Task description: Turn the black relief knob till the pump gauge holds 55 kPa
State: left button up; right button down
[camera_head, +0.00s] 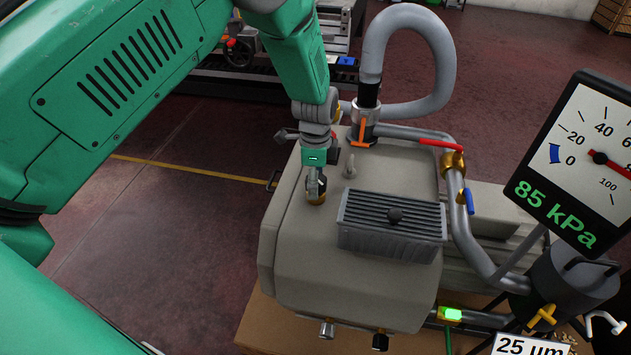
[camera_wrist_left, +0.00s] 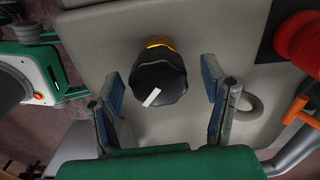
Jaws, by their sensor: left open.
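The black relief knob (camera_wrist_left: 172,72) is ribbed, with a white pointer mark and a brass base behind it, in the left wrist view. The mark points to the lower left of that picture. My left gripper (camera_wrist_left: 161,85) is open, with one blue-padded finger on each side of the knob and a gap on both sides. In the head view my left gripper (camera_head: 317,186) points down at the pump housing and largely hides the knob. The pump gauge (camera_head: 611,128) shows a green 85 kPa readout and a red needle, partly cut off at the right edge. My right gripper is not in view.
The beige pump housing (camera_head: 285,235) carries a dark finned cover (camera_head: 392,220). A grey hose (camera_head: 440,75), an orange lever (camera_head: 360,135) and a red-handled valve (camera_head: 441,145) stand behind and right. A small lifting eye (camera_head: 349,168) rises close to my gripper.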

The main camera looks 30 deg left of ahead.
pick_arm(q)
jog(key=shift+d, duration=0.3)
jog(key=shift+a, duration=0.15)
jog(key=c, duration=1.2)
jog(key=shift+o, duration=0.2)
jog(key=shift+a, duration=0.15)
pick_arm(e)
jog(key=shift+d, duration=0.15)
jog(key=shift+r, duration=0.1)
